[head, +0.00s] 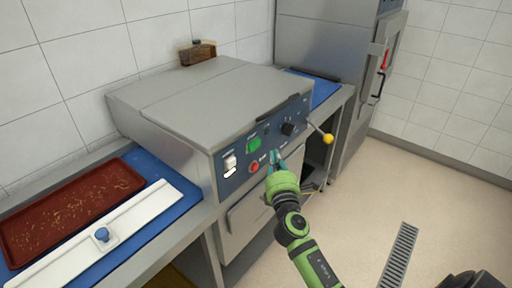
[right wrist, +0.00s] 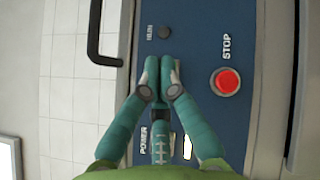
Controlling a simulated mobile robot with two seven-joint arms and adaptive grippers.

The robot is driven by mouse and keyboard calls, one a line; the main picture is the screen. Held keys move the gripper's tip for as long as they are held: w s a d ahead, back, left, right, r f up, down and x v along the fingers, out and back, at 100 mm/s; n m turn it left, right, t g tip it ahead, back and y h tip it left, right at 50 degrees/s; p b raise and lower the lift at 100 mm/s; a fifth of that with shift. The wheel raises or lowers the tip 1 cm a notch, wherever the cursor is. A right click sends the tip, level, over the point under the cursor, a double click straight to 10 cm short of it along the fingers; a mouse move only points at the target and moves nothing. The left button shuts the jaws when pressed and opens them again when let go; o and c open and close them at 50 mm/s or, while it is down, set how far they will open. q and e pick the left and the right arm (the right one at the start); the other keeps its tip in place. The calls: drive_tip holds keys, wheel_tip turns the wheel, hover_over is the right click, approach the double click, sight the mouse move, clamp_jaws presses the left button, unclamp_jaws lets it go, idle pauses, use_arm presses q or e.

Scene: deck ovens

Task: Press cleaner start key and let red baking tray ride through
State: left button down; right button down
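The cleaner (head: 190,100) is a grey metal machine with a blue front panel. The green start key (head: 254,144) sits above the red stop button (head: 254,167). My right gripper (head: 275,159) is in front of the panel, its fingertips together and empty. In the right wrist view the fingertips (right wrist: 158,66) hide most of what lies behind them; the stop button (right wrist: 228,81) is to their right. I cannot tell whether they touch the panel. The red baking tray (head: 70,207), with crumbs on it, lies flat on the blue belt left of the cleaner. My left gripper is not in view.
A white guide bar (head: 105,232) with a blue knob lies along the belt's front side. A white power switch (head: 230,163), a black dial (head: 288,129) and a yellow-tipped lever (head: 327,138) are on the front. The far blue belt (head: 325,89) looks mostly clear. A brush (head: 197,52) stands behind.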

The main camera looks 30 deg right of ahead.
sight(254, 145)
drive_tip(key=shift+w+a+b, duration=0.15)
drive_tip(key=shift+w+a, duration=0.2)
drive_tip(key=shift+w, duration=0.5)
drive_tip(key=shift+w+a+b, duration=0.15)
drive_tip(key=shift+w+a, duration=0.2)
drive_tip(key=shift+w, duration=0.45)
drive_tip(key=shift+w, duration=0.1)
drive_tip(key=shift+w+a, duration=0.2)
drive_tip(key=shift+w, duration=0.1)
